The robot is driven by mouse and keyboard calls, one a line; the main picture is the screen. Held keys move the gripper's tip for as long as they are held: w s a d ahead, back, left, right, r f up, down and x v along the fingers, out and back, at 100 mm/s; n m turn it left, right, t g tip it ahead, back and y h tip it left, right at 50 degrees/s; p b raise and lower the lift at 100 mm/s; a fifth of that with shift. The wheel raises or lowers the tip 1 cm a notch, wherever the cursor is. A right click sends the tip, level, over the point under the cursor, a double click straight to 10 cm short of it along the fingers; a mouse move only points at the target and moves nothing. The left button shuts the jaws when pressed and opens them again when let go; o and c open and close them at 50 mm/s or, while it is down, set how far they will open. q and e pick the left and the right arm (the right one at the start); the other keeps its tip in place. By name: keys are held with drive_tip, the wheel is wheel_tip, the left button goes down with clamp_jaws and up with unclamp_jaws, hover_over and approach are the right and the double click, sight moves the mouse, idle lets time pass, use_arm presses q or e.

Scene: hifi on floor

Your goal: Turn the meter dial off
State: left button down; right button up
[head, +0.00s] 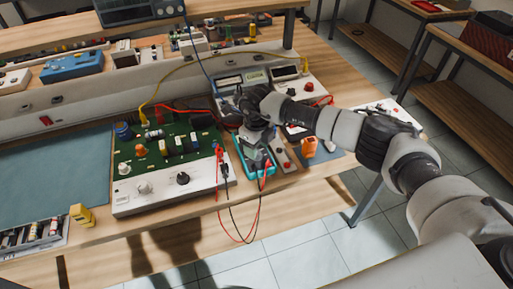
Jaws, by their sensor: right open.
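The meter (264,172), a small device with a teal case, lies near the front edge of the wooden bench, right of the green circuit board. Red and black leads run by its lower end and hang over the bench edge. My right gripper (258,152) is over the meter, pointing down, with its jaws open. The gripper and wrist cover most of the meter's face, so the dial and its setting are hidden. I cannot tell whether the fingers touch the dial. My left gripper is not in view.
The green circuit board (168,150) with knobs and parts stands left of the meter. Bench instruments (243,80) stand behind. An orange object (309,147) is close on the right. A blue mat (50,175) and a yellow object (82,215) are at left.

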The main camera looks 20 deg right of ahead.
drive_tip(key=shift+f, duration=1.15)
drive_tip(key=c, duration=0.9)
drive_tip(key=shift+c, duration=0.2)
